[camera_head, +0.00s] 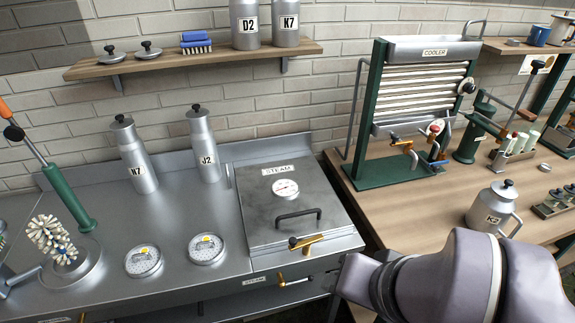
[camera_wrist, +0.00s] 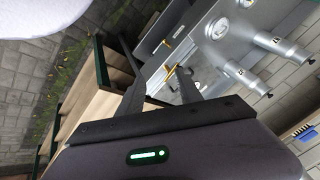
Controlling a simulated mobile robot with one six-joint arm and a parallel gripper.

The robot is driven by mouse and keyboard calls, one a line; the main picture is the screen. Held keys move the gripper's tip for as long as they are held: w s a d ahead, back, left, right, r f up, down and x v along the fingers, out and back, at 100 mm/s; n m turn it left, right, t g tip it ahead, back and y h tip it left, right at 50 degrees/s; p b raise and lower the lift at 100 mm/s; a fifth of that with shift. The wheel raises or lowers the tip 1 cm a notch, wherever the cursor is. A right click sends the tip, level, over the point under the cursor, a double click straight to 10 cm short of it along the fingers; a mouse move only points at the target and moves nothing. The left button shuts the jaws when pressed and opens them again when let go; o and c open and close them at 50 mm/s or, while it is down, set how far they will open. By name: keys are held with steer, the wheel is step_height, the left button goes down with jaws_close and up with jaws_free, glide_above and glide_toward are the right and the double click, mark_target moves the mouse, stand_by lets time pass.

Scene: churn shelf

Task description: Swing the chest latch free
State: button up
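The steam chest (camera_head: 262,215) is a grey metal box with a closed lid, set in the steel counter and labelled STEAM. A round gauge and a dark bar handle (camera_head: 298,215) sit on its lid. The brass latch (camera_head: 306,243) lies across the middle of the chest's front edge, with a dark knob at its left end. The wrist view shows brass (camera_wrist: 171,71) beyond the fingers. My gripper (camera_wrist: 151,58) is open and empty, its dark fingers spread apart. In the head view my arm comes in from the lower right, right of the chest and apart from the latch; the fingertips are hidden there.
A brass valve lever (camera_head: 294,282) sticks out from the counter front below the latch. Bottles N7 (camera_head: 138,165) and J2 (camera_head: 203,150) stand behind and left. The wooden bench (camera_head: 375,207) on the right holds the cooler rack (camera_head: 425,85) and can K2 (camera_head: 489,209).

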steer(key=w+f+m+g+y, duration=0.4)
steer(key=w+f+g, duration=0.1)
steer(key=m+t+y, duration=0.7)
steer(key=m+y, duration=0.3)
steer(key=m, duration=0.4)
glide_toward(293, 240)
steer(key=b+x, duration=0.2)
steer(key=x, duration=0.8)
steer(key=shift+m, duration=0.3)
jaws_close()
